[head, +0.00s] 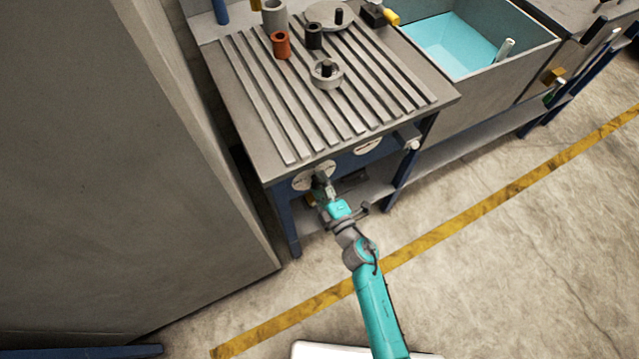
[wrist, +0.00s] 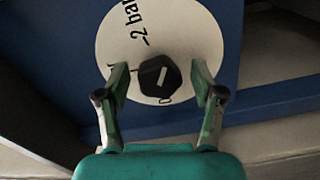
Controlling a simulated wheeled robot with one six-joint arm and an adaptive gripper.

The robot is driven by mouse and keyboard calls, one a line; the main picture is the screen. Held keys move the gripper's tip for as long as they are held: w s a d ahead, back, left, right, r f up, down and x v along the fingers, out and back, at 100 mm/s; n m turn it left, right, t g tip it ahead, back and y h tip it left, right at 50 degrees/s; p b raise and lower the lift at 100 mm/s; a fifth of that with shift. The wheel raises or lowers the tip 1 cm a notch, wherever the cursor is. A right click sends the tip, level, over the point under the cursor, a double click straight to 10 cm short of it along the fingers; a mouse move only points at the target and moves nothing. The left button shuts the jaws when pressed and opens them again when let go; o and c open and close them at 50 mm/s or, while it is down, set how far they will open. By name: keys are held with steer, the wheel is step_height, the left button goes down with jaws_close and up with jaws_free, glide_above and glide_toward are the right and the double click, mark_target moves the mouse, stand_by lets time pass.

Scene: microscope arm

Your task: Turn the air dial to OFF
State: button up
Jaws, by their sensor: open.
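The air dial is a black knob (wrist: 160,76) with a white pointer mark on a round white plate (wrist: 185,32). The plate shows "-2 bar" print and sits on a blue panel (wrist: 270,60). The pointer mark is tilted; the lettering near the plate's lower edge is partly hidden. My gripper (wrist: 160,74) is open, one finger on each side of the knob, with gaps visible between fingers and knob. In the head view my gripper (head: 322,179) is at the front of the bench, in front of the left white plate (head: 300,182), and hides the knob.
A second white dial plate (head: 368,146) is to the right on the bench front. The slatted bench top (head: 255,110) holds an orange cup (head: 281,45) and other small parts. A tall grey panel (head: 120,180) stands close on the left. The floor (head: 500,240) at right is clear.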

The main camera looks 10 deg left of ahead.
steer(key=v, duration=1.2)
stand_by(0.5)
steer(key=s+d+r+m+h, duration=0.3)
steer(key=s+d+r+m, duration=0.2)
steer(key=s, duration=0.5)
steer(key=s+d+r+m+h, duration=0.3)
steer(key=s+d+r+m, duration=0.3)
steer(key=s+m, duration=0.3)
steer(key=s+d+r+m+h, duration=0.4)
steer(key=s+m, duration=0.4)
steer(key=s, duration=0.2)
step_height(320, 180, up, 3)
steer(key=shift+s+d+f, duration=0.2)
steer(key=shift+s+d, duration=0.1)
steer(key=shift+d, duration=0.55)
